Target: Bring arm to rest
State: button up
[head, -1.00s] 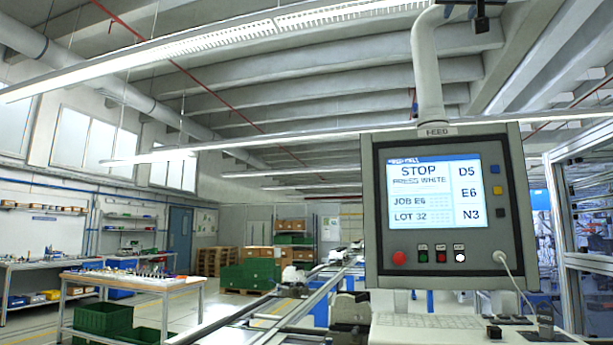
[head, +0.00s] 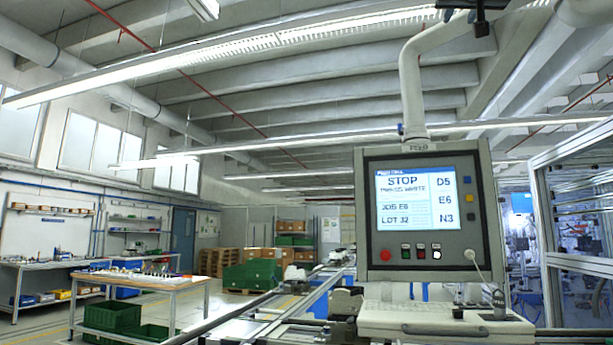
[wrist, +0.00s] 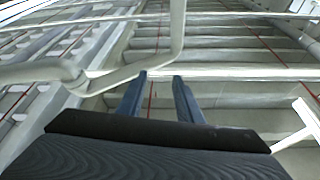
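My gripper (wrist: 160,82) shows in the wrist view, pointing up toward the ceiling beams. Its two blue-grey fingers stand apart with nothing between them. The gripper does not show in the head view. A grey control panel (head: 372,220) hangs on a pale bent pipe (head: 411,90) right of centre in the head view. Its lit screen (head: 416,200) reads STOP, with JOB E6, LOT 32 and D5, E6, N3. Below the screen are a red button (head: 386,254) and a lit white button (head: 436,254).
A keyboard shelf (head: 430,320) is under the panel. A conveyor line (head: 300,305) runs back to its left. A framed machine cell (head: 545,230) stands at the right. A workbench (head: 140,283) and green crates (head: 112,316) are at the left.

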jog(key=w+f+n+g+y+b, duration=0.1)
jog(key=w+f+g, duration=0.1)
jog(key=w+f, duration=0.5)
jog(key=w+f+g+y, duration=0.1)
jog(key=w+f, duration=0.1)
jog(key=f, duration=0.9)
jog(key=w+f+n+g+y+b, duration=0.15)
jog(key=w+f, duration=0.35)
jog(key=f, duration=0.5)
jog(key=a+f+n+g+y+b, duration=0.1)
jog(key=a+f+g, duration=0.3)
jog(key=f, duration=1.5)
jog(key=a+f+g+y+b, duration=0.1)
jog(key=a+f+g+b, duration=0.15)
jog(key=f, duration=1.75)
jog(key=s+a+f+n+g+y, duration=0.1)
jog(key=s+a+f+g, duration=0.15)
jog(key=f, duration=0.55)
jog(key=s+a+f+g, duration=0.15)
jog(key=s+f, duration=0.25)
jog(key=f, duration=0.4)
jog(key=s+a+f+n+g+b, duration=0.1)
jog(key=s+a+f+g, duration=0.1)
jog(key=s+f, duration=0.8)
jog(key=s+a+f+n+g+y+b, duration=0.1)
jog(key=s+a+f+g, duration=0.2)
jog(key=s+f, duration=0.8)
jog(key=shift+s+a+f+g+b, duration=0.15)
jog(key=shift+s+g+b, duration=0.15)
jog(key=shift+s+g, duration=0.25)
